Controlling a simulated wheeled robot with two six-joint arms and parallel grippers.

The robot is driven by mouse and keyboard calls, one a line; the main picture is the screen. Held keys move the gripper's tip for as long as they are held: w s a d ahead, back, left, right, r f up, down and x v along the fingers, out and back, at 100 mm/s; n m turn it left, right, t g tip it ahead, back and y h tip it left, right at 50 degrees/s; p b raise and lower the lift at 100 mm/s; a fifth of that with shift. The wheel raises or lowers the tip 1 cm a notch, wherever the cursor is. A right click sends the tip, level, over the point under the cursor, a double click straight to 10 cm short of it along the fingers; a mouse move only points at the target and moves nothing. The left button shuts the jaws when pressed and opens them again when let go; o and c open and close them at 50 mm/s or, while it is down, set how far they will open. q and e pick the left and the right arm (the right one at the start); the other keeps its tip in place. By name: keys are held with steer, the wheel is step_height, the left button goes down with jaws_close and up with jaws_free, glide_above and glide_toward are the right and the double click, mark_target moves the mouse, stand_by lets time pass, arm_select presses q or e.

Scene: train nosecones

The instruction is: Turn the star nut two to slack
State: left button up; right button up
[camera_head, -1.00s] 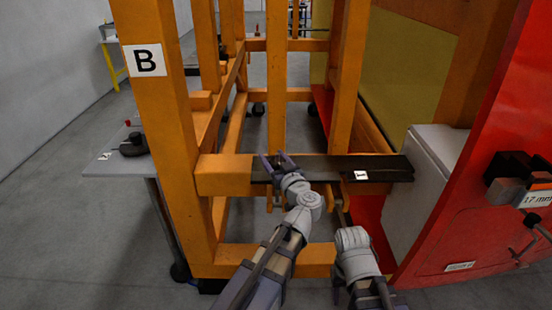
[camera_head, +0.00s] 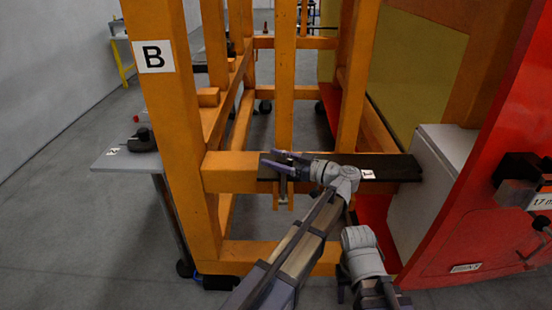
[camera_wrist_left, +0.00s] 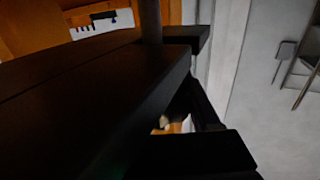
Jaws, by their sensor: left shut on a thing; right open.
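My left gripper (camera_head: 276,162) is at the left end of the black plate (camera_head: 400,168) on the orange cross beam (camera_head: 230,171). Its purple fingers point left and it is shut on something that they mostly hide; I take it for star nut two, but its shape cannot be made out.
Orange posts (camera_head: 165,120) frame the beam, one with a "B" sign (camera_head: 154,56). A grey box (camera_head: 425,185) and red panel (camera_head: 470,230) close off the right. A grey table (camera_head: 122,160) stands at the left. A small white label (camera_head: 367,174) sits on the plate.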

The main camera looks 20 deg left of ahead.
arm_select(q)
steer(key=shift+n+g, duration=0.3)
steer(key=shift+g, duration=0.2)
steer(key=o, duration=1.4)
steer(key=shift+s+a, duration=0.1)
